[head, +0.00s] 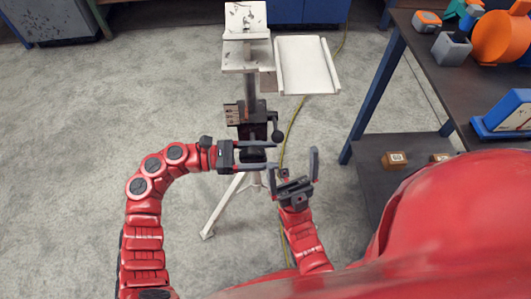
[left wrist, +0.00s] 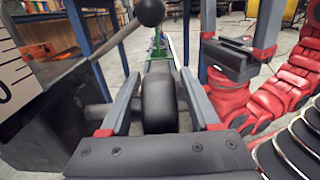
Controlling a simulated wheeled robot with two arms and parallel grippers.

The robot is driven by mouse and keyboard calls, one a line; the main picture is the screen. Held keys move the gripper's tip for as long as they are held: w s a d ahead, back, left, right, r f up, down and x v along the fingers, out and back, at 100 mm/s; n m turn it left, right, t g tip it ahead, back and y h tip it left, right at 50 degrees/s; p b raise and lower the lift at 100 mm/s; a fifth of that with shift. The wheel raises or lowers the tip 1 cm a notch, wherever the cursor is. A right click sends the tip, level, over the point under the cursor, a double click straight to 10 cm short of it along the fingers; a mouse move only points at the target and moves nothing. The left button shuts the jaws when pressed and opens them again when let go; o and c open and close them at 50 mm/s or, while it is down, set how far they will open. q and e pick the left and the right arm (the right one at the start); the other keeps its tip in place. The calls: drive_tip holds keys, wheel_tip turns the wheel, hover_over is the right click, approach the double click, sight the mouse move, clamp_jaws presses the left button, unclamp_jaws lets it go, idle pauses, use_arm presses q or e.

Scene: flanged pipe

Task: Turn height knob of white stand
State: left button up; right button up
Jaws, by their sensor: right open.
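The white stand (head: 245,55) rises from tripod legs in the upper middle of the head view. A dark block with a ball-ended lever (head: 277,135) sits on its post. The black knob (head: 252,155) is below this block, between the two fingers of my left gripper (head: 268,155). In the left wrist view the knob (left wrist: 159,102) lies between the left fingers (left wrist: 160,88), with narrow gaps apparent at its sides. The ball of the lever (left wrist: 150,11) is above it there. My right gripper (head: 294,168) is open and empty, just right of the stand.
A white tray (head: 306,66) sticks out right of the stand's top. A dark workbench (head: 437,65) with tools stands at the right, with small orange-brown boxes on its lower shelf (head: 410,148). A yellow cable (head: 291,124) runs along the floor. The grey floor at left is clear.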

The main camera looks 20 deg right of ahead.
use_arm(q)
clamp_jaws()
drive_tip(key=shift+f, duration=0.1)
drive_tip(key=shift+s+f+t+y+b, duration=0.1)
drive_tip(key=shift+f+t+y+b, duration=0.15)
drive_tip(key=shift+y+b, duration=0.5)
drive_tip(key=shift+f+t+y+b, duration=0.25)
drive_tip(key=shift+y+b, duration=0.3)
drive_tip(key=shift+y, duration=0.3)
drive_tip(key=shift+f+t+y+b, duration=0.3)
drive_tip(key=shift+y+b, duration=0.35)
drive_tip(key=shift+y, duration=0.45)
drive_tip(key=shift+f+y, duration=0.1)
drive_tip(key=shift+y, duration=0.6)
drive_tip(key=shift+a+b, duration=0.1)
drive_tip(key=shift+b, duration=0.2)
